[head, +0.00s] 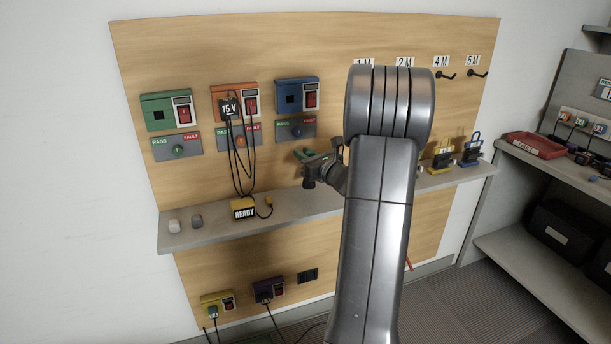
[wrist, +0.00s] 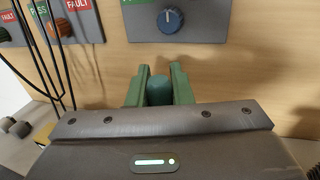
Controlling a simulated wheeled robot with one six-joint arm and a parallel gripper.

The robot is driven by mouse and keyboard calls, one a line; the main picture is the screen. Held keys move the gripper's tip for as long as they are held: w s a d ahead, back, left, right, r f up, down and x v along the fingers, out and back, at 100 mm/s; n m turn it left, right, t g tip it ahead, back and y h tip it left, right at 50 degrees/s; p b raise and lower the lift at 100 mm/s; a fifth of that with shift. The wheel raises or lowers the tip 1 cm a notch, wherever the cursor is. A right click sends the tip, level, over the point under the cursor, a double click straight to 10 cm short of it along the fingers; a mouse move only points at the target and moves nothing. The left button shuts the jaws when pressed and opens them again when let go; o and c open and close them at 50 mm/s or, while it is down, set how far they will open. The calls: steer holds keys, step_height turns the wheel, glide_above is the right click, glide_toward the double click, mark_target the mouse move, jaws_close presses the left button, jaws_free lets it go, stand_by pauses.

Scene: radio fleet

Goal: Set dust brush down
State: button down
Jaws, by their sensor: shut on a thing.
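My gripper (wrist: 158,78) has green fingers, and they are closed on a dark green rounded piece, the visible part of the dust brush (wrist: 158,92), in the wrist view. The rest of the brush is hidden behind the gripper housing. In the head view my gripper (head: 304,155) is in front of the wooden panel, above the grey shelf (head: 320,201) and right of the READY box. The brush cannot be told apart from the fingers there.
The yellow READY box (head: 243,208) with black cables stands on the shelf. Yellow (head: 441,157) and blue (head: 470,151) lock-like items stand at the right.

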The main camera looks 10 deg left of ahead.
steer(key=shift+f+b, duration=0.4)
steer(key=shift+f, duration=2.2)
steer(key=shift+f, duration=0.2)
steer(key=c, duration=1.3)
jaws_free()
steer(key=shift+r, duration=0.1)
steer(key=shift+r, duration=0.2)
steer(key=v, duration=1.2)
steer(key=shift+f, duration=0.1)
